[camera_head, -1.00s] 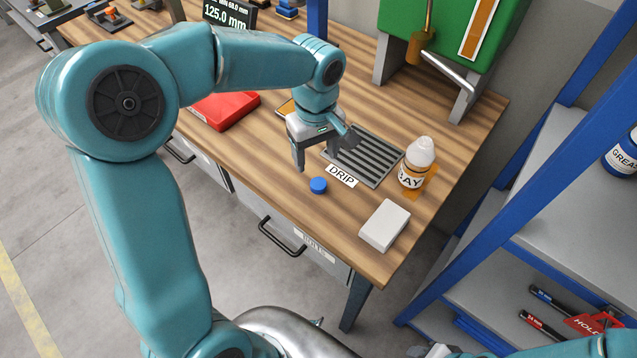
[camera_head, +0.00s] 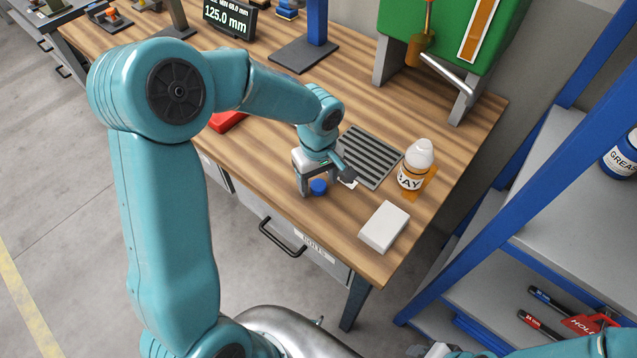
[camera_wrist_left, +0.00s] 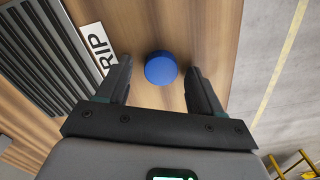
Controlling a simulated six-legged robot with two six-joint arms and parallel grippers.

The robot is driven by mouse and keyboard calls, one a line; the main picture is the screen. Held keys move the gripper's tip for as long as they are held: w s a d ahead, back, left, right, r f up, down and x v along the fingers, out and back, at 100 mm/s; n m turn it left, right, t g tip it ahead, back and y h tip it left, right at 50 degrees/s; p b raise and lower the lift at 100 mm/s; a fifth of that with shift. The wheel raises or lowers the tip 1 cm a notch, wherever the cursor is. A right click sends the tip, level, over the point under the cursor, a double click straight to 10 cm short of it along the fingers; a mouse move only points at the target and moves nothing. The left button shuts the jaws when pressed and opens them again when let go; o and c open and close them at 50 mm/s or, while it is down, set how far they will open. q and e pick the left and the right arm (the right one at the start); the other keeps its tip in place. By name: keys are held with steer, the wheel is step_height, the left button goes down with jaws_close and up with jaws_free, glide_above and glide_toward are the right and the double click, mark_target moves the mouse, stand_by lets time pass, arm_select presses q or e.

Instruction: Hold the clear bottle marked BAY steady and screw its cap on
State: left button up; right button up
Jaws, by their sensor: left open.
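The clear bottle marked BAY (camera_head: 411,178) stands upright on the wooden bench, with an amber lower part and a pale, tapered top. The blue cap (camera_head: 319,187) lies on the bench near its front edge, left of the bottle. My left gripper (camera_head: 322,190) is over the cap. In the left wrist view the open left gripper (camera_wrist_left: 158,88) has the blue cap (camera_wrist_left: 161,68) between and slightly beyond its fingertips, with a gap on both sides. My right gripper is not clearly in view.
The grey drip grate (camera_head: 370,157) lies behind the left gripper, and its DRIP label is mostly hidden. A white block (camera_head: 384,227) sits near the front right corner. A green machine (camera_head: 480,30) stands at the back. A blue shelf rack (camera_head: 500,205) is at the right.

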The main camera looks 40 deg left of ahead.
mark_target(318, 184)
stand_by(0.3)
arm_select(q)
steer(key=c, duration=1.1)
step_height(318, 184, up, 20)
